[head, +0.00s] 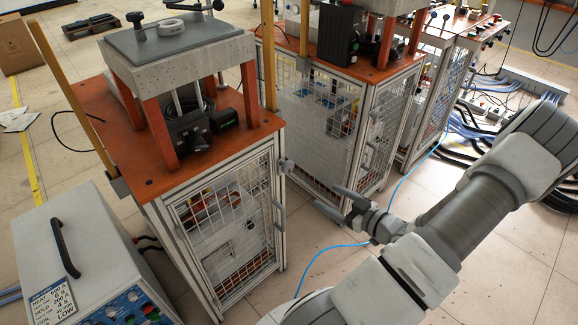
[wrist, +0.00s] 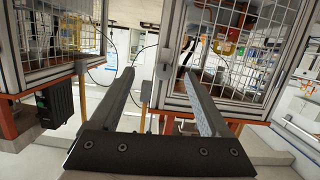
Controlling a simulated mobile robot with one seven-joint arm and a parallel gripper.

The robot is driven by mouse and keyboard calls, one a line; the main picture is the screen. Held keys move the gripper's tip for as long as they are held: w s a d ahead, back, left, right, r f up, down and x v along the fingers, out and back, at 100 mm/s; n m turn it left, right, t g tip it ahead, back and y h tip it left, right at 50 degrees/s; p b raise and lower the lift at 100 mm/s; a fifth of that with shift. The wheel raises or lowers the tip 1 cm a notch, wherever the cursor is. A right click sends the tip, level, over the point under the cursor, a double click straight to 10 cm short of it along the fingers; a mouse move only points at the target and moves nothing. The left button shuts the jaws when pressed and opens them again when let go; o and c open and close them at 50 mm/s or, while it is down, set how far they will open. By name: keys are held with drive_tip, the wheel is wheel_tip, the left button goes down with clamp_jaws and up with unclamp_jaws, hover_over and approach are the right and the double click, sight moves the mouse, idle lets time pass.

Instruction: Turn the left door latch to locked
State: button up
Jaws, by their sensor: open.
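The left cabinet's mesh door (head: 222,240) is closed or nearly so under an orange top. A small grey latch (head: 287,166) sits on the cabinet's right front post, near the door's upper edge. Its turn position is too small to tell. My gripper (head: 334,200) is open and empty, a short way to the right of the latch and a little lower in the head view, apart from it. In the wrist view, which looks upside down, the two fingers of my gripper (wrist: 160,73) point at the cabinet post, with a grey latch-like piece (wrist: 164,72) between the tips.
A second mesh cabinet (head: 318,135) stands behind, close to my gripper. A grey heater box (head: 90,250) with a black handle is at the lower left. A blue cable (head: 325,250) lies on the floor under my arm. Open floor lies in front of the cabinets.

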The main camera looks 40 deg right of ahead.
sight(289, 169)
drive_tip(key=w+a+t+b, duration=0.1)
drive_tip(key=w, duration=0.4)
drive_tip(key=w+a+r+b, duration=0.1)
drive_tip(key=w, duration=0.4)
drive_tip(key=w+t+b, duration=0.1)
drive_tip(key=w, duration=0.4)
drive_tip(key=shift+w+a+r+m+t, duration=0.15)
drive_tip(key=shift+w+a+m+t, duration=0.15)
drive_tip(key=shift+a+m, duration=0.1)
clamp_jaws()
